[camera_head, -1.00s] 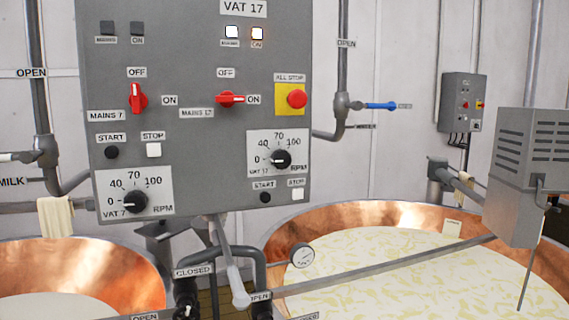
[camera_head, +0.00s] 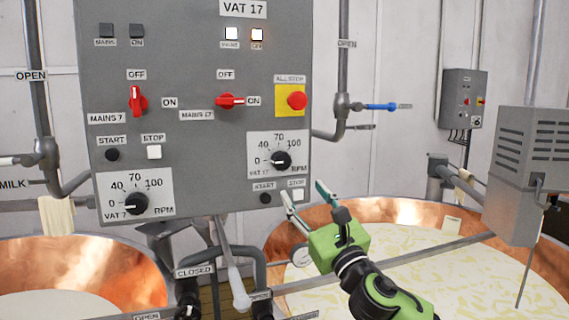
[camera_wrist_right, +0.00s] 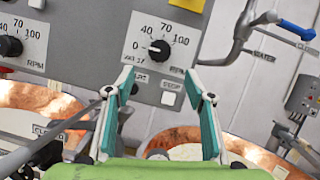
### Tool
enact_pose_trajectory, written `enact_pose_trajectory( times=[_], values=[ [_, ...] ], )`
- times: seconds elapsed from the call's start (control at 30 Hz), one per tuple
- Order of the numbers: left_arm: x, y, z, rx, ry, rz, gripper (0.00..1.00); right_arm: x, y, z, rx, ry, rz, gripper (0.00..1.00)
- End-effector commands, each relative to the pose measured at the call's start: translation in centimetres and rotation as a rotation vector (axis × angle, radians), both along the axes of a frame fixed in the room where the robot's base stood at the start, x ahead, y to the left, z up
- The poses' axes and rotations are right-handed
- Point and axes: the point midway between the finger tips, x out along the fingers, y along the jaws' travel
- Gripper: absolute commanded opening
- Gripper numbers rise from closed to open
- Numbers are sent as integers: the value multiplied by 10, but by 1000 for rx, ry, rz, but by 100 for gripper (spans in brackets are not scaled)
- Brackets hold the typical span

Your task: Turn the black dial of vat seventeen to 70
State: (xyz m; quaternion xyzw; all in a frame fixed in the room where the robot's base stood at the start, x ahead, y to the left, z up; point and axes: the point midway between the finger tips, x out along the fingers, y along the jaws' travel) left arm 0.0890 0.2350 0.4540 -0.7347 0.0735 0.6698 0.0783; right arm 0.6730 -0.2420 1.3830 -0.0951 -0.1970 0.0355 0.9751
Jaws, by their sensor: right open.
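The black dial of vat 17 (camera_head: 281,160) sits on a white scale plate at the lower right of the grey control panel (camera_head: 200,60). Its white mark points left, at about 0. The dial also shows in the right wrist view (camera_wrist_right: 159,49), ahead of the fingertips and between them. My right gripper (camera_head: 304,192) is open and empty, below and right of the dial, apart from it. In the right wrist view (camera_wrist_right: 158,79) its two teal-padded fingers are spread. My left gripper is out of view.
The vat 7 dial (camera_head: 135,202) is at the panel's lower left. Just below the vat 17 dial are a black START button (camera_head: 265,198) and a white STOP button. A red all-stop button (camera_head: 297,99) is above. Copper vats (camera_head: 75,262) and pipes lie below.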

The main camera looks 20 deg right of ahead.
Motion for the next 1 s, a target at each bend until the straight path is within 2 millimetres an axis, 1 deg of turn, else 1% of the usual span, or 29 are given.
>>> enact_pose_trajectory(
  times=[0.03,0.2,0.4,0.53,0.6,0.73,1.0],
  values=[
    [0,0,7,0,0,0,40,8,1,8,3,-1,-2,49],
    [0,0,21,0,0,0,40,40,5,21,5,0,0,49],
    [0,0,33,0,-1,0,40,76,9,34,6,2,0,49],
    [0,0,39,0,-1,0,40,95,11,41,5,2,1,49],
    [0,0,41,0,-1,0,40,102,11,43,6,2,0,49],
    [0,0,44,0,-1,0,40,111,12,46,5,1,0,49],
    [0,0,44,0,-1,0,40,115,13,47,4,1,1,49]
  ],
)
